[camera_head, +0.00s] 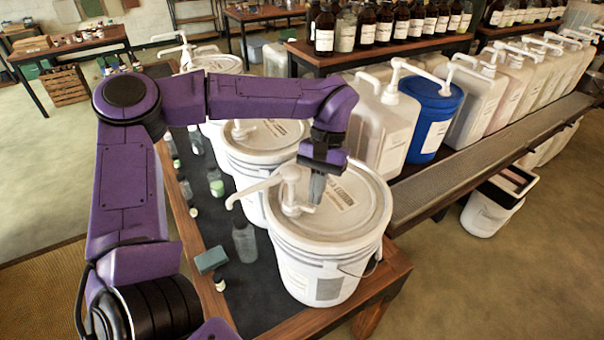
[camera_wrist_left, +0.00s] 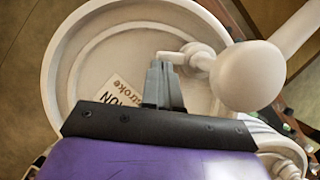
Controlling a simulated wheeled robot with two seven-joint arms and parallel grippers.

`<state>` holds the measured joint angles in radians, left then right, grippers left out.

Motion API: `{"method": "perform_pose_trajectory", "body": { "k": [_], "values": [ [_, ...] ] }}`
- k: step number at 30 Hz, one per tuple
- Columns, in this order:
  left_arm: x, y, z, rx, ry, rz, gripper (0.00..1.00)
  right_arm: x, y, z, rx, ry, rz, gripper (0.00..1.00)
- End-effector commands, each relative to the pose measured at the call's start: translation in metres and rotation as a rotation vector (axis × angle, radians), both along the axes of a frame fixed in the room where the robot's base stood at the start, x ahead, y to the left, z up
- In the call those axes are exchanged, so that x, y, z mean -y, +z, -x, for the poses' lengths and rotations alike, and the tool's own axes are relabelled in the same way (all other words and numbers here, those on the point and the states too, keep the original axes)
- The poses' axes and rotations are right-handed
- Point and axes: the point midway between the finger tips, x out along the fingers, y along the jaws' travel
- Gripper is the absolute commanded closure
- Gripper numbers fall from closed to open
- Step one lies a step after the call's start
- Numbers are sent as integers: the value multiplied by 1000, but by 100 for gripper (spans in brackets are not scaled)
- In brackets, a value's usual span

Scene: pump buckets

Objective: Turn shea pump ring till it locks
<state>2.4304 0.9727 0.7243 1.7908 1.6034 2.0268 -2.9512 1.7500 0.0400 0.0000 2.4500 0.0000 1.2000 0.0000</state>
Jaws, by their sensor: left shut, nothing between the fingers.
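The front white bucket (camera_head: 325,245) stands on the dark bench mat, and a white pump (camera_head: 290,177) rises from its lid. The pump's spout points left, and its ring (camera_head: 296,208) sits low on the lid. In the left wrist view the large round pump head (camera_wrist_left: 247,76) partly covers the ring (camera_wrist_left: 200,55), which has a small peg pointing left. My left gripper (camera_head: 316,190) points down just right of the pump, shut and empty. Its fingertips (camera_wrist_left: 163,72) look close to the peg; I cannot tell whether they touch. My right gripper is not in view.
More white pump buckets (camera_head: 262,150) stand behind in a row. A blue pump bucket (camera_head: 430,115) and white canisters (camera_head: 380,125) stand on the rack at right. Small bottles (camera_head: 215,182) and a grey-green block (camera_head: 211,260) are on the mat at left.

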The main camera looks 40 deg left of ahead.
Motion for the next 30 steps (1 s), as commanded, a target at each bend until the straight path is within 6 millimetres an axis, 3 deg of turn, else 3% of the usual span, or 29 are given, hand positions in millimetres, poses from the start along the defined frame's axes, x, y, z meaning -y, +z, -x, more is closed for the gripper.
{"method": "perform_pose_trajectory", "body": {
  "k": [15, 23, 29, 30],
  "values": [
    [-16, 0, 5, 0, 0, 0, 100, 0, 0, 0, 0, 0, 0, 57],
    [-15, 0, 5, 0, 0, -1, 100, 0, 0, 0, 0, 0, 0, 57],
    [1, -1, 0, -2, -3, -2, 100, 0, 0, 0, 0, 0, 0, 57],
    [-2, -1, -3, -1, 61, 2, 100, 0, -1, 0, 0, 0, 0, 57]
  ]
}}
